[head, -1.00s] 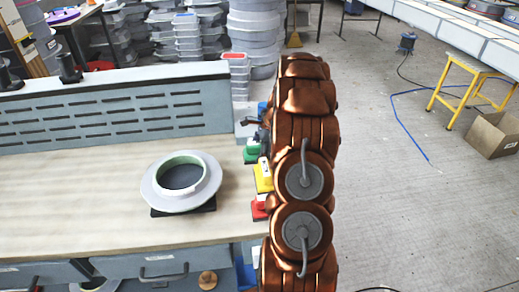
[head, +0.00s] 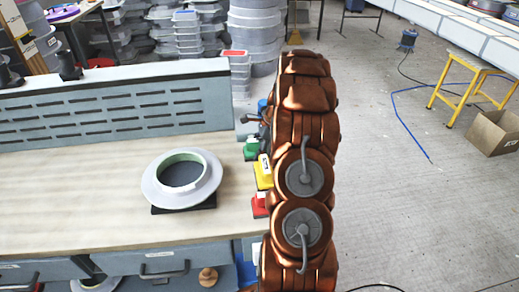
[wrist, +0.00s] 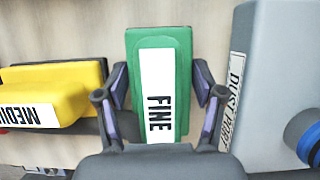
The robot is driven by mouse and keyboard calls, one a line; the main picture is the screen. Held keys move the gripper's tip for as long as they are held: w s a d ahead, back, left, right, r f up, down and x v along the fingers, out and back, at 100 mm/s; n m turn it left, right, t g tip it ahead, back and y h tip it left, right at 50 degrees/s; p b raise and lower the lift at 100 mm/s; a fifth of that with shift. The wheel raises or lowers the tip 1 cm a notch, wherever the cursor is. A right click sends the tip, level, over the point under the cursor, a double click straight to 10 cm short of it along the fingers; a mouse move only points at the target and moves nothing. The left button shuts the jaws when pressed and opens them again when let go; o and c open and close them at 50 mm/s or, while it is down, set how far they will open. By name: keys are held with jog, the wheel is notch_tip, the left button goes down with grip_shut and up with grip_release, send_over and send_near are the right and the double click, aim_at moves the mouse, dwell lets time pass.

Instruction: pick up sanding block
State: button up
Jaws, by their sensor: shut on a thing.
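A green sanding block (wrist: 160,38) with a white label reading FINE is in the middle of the wrist view. My gripper (wrist: 160,75) is shut on it, one dark finger pressed to each long side. Part of the green block (head: 251,154) shows in the head view at the bench's right end, beside my arm. A yellow block (wrist: 75,75), its label partly cut off and starting MEDIU, lies left of it in the wrist view. It also shows in the head view (head: 263,172). A red block (head: 260,207) sits nearer. My arm hides the gripper in the head view.
A grey body (wrist: 275,75) labelled DUST PORT, with a blue ring, stands close right of my gripper. A pale ring mould (head: 205,192) sits on a dark pad on the wooden bench (head: 75,205). Slotted panel (head: 120,110) backs the bench.

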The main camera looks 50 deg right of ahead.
aim_at(257, 140)
jog(key=shift+r, duration=0.1)
notch_tip(257, 140, up, 10)
jog(key=b, duration=0.3)
dwell(0.3)
jog(key=o, duration=0.7)
jog(key=c, duration=0.4)
jog(key=shift+c, duration=0.2)
